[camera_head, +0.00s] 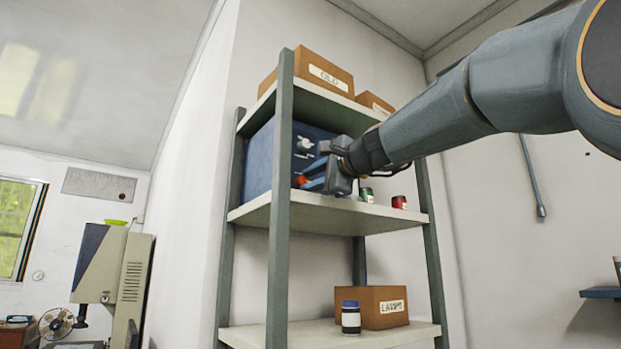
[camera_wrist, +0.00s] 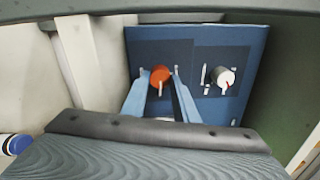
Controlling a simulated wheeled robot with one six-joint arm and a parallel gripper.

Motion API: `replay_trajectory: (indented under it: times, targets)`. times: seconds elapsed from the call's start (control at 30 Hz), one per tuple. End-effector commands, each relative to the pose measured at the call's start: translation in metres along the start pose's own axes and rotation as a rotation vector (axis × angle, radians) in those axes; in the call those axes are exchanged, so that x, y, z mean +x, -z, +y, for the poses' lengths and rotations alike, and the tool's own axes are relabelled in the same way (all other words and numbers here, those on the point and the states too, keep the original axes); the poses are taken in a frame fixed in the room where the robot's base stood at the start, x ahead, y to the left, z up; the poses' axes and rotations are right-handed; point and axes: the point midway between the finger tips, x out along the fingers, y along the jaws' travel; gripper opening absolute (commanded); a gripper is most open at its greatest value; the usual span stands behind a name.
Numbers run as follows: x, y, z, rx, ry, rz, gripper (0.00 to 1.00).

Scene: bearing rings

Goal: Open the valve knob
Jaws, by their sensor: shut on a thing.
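A blue box with a dark front panel (camera_wrist: 246,60) carries two knobs. It stands on the middle shelf in the head view (camera_head: 262,158). The orange-red knob (camera_wrist: 160,75) sits between the two blue fingers of my gripper (camera_wrist: 162,82), which are shut on it. In the head view a little of the orange knob (camera_head: 299,181) shows beside my gripper (camera_head: 312,178). A white knob with a red mark (camera_wrist: 223,76) is on the same panel, clear of the fingers. It also shows above my gripper in the head view (camera_head: 306,144). Which of them is the valve knob is not labelled legibly.
The metal shelf unit's front post (camera_head: 282,200) stands left of my gripper. A green-labelled jar (camera_head: 367,195) and a red jar (camera_head: 399,202) stand right of it on the middle shelf. Cardboard boxes (camera_head: 323,75) sit on the top shelf above.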

Motion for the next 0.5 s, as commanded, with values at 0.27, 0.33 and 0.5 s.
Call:
replay_trajectory:
  times: [0.27, 0.33, 0.5]
  targets:
    - [0.0002, 0.0003, 0.001, 0.036, -0.001, 0.002, 0.04]
    - [0.0003, 0.0003, 0.0011, 0.037, -0.001, 0.002, 0.04]
    - [0.0002, 0.0004, 0.0011, 0.037, -0.001, 0.002, 0.04]
